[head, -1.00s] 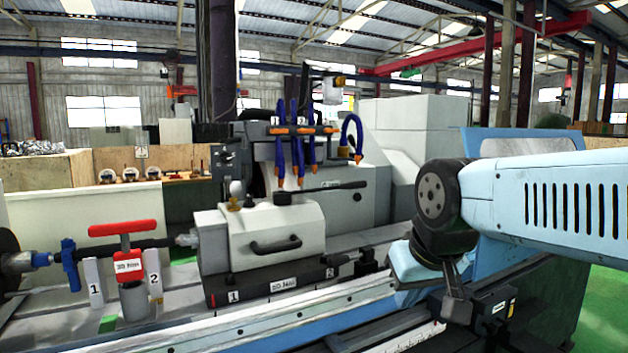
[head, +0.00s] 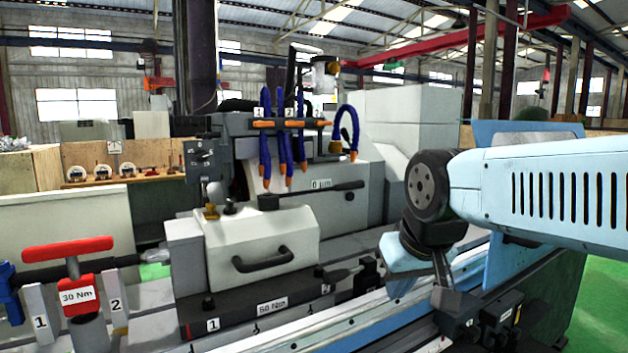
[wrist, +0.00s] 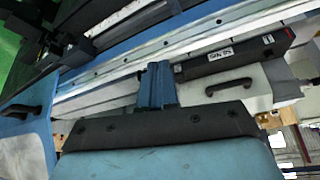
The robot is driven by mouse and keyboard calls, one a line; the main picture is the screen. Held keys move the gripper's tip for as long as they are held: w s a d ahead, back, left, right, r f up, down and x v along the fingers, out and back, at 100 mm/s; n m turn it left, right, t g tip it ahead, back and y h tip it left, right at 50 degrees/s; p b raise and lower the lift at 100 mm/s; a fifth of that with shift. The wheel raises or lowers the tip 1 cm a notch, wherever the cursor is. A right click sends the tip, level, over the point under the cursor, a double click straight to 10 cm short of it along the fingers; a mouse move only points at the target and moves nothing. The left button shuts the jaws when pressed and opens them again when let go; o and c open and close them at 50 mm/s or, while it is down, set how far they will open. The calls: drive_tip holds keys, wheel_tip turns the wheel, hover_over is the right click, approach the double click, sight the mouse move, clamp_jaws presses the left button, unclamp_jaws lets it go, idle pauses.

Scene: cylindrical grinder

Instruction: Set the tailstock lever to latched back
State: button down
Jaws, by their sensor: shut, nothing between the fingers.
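The tailstock (head: 262,245) is a white housing with a black pull handle on its front, in the middle of the head view. A long black lever (head: 315,190) lies almost level across its top, pivot at left and grip to the right; I take it as the tailstock lever. My gripper (head: 442,270) is to the right of and lower than this lever, well apart from it, over the machine's front rail. In the wrist view my gripper (wrist: 155,75) has its fingers together and empty. The lever cannot be made out in the wrist view.
A red T-handle (head: 68,247) stands at left between plates 1 and 2. Blue hoses (head: 277,145) hang behind the lever. A light blue panel (head: 520,135) stands behind my arm.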

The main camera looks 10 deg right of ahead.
drive_tip(key=shift+w, duration=0.1)
drive_tip(key=w+r, duration=0.7)
drive_tip(key=w, duration=0.4)
drive_tip(key=w+r, duration=0.8)
drive_tip(key=w, duration=0.3)
drive_tip(key=w+r+n+g, duration=0.1)
drive_tip(key=w, duration=2.6)
drive_tip(key=shift+w+d+r+g, duration=0.15)
drive_tip(key=shift+d+r+g, duration=0.15)
drive_tip(key=shift+d, duration=0.15)
drive_tip(key=shift+f, duration=0.2)
